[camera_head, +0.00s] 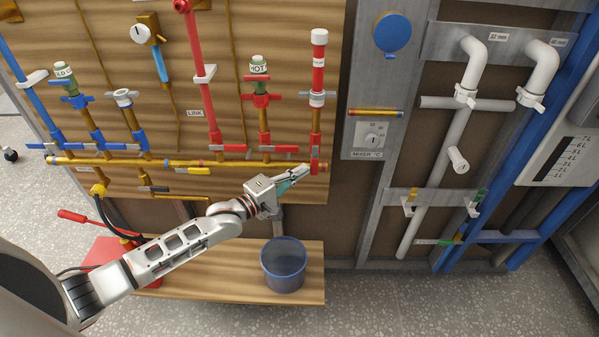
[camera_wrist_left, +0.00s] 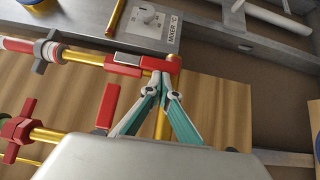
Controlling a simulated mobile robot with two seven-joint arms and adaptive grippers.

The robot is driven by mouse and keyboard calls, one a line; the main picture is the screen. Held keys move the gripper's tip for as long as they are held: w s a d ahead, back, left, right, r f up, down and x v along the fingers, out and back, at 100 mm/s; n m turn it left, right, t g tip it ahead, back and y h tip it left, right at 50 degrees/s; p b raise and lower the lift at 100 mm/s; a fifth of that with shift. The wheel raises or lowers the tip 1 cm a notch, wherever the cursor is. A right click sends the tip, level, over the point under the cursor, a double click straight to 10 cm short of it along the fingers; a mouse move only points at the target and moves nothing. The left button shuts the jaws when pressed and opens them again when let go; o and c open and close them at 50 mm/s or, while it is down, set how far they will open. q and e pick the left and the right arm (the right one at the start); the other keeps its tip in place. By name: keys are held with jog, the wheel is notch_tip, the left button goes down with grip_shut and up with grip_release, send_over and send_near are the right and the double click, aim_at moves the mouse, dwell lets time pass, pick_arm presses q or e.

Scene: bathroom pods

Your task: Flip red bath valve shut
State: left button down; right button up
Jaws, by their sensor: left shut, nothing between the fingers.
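My left gripper (camera_head: 304,171) is shut and empty. Its teal fingers meet at the tips in the left wrist view (camera_wrist_left: 160,76), right at the lower end of a red fitting (camera_wrist_left: 148,62) on a gold pipe. I cannot tell whether they touch it. That red fitting (camera_head: 315,148) is at the foot of the rightmost riser in the head view, above the yellow pipe's end. A red lever (camera_wrist_left: 108,104) stands beside it in the wrist view. No bath label is readable, so I cannot tell which red part is the bath valve. My right gripper is out of view.
The HOT valve (camera_head: 261,99) and a red riser (camera_head: 203,100) stand to the left on the wooden panel. The mixer dial (camera_head: 373,138) is to the right. A blue bucket (camera_head: 283,268) stands on the shelf (camera_head: 220,285) below my arm.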

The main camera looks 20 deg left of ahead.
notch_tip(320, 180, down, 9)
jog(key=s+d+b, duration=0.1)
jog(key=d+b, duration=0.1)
jog(key=b, duration=0.8)
pick_arm(q)
jog(key=shift+w+d+r+n+t+y+b, duration=1)
jog(key=shift+d+n+t+y+b, duration=4.1)
jog(key=shift+n, duration=5.7)
jog(key=s+f+y, duration=0.1)
jog(key=s+f, duration=0.7)
jog(key=f, duration=0.1)
jog(key=shift+f+p, duration=0.15)
jog(key=shift+p, duration=0.25)
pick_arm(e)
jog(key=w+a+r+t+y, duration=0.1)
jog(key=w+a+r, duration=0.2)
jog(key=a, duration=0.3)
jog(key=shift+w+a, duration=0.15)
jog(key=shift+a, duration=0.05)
pick_arm(q)
jog(key=shift+w, duration=0.1)
